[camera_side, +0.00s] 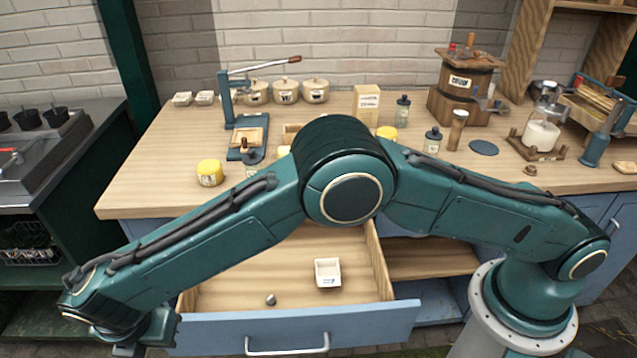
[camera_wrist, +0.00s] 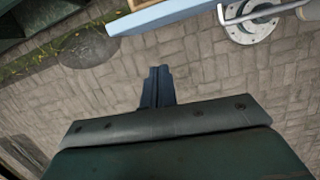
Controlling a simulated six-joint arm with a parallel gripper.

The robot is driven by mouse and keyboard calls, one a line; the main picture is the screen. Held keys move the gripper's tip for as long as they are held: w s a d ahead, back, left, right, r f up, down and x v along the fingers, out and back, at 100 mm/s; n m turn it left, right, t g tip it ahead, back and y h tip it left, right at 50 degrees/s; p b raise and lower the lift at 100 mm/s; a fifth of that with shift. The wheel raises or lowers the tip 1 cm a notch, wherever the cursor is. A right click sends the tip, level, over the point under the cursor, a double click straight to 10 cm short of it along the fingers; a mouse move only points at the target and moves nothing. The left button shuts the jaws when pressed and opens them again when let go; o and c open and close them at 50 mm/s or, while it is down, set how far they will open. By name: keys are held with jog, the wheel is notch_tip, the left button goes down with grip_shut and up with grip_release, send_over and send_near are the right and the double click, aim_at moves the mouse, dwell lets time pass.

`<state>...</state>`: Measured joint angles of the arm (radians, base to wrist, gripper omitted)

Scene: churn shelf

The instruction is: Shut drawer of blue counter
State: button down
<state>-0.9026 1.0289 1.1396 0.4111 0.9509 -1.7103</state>
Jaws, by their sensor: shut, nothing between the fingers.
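The blue counter's drawer (camera_side: 300,332) stands pulled out in the side view, with a wooden inside and a pale metal handle (camera_side: 287,347) on its blue front. A small white dish (camera_side: 328,272) and a small grey piece (camera_side: 270,299) lie in it. In the wrist view a blue edge of the drawer front (camera_wrist: 165,14) and the handle (camera_wrist: 262,14) show at the top. My gripper (camera_wrist: 158,72) is shut and empty over the paved floor, apart from the drawer front. In the side view my wrist is at the lower left, with the fingertips not clearly visible.
The wooden countertop (camera_side: 130,190) above carries a blue press (camera_side: 230,115), yellow tubs (camera_side: 210,172), white pots (camera_side: 287,90), bottles and a wooden churn (camera_side: 465,85). An open shelf (camera_side: 430,258) lies right of the drawer. A dark stove unit (camera_side: 60,160) stands at left.

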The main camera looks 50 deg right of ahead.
aim_at(182, 344)
jog(key=shift+s+a+f+n, duration=0.25)
jog(key=shift+a+f, duration=0.15)
jog(key=shift+f, duration=0.25)
jog(key=shift+s+a+f+n, duration=0.25)
jog(key=shift+a+f, duration=0.1)
jog(key=shift+f, duration=0.25)
jog(key=shift+f, duration=0.1)
jog(key=shift+w+d+f, duration=0.75)
jog(key=shift+f, duration=0.85)
jog(key=shift+w+d+f, duration=0.8)
jog(key=shift+f, duration=0.75)
jog(key=shift+w+d+f, duration=0.75)
jog(key=shift+f, duration=0.85)
jog(key=shift+w+d, duration=0.1)
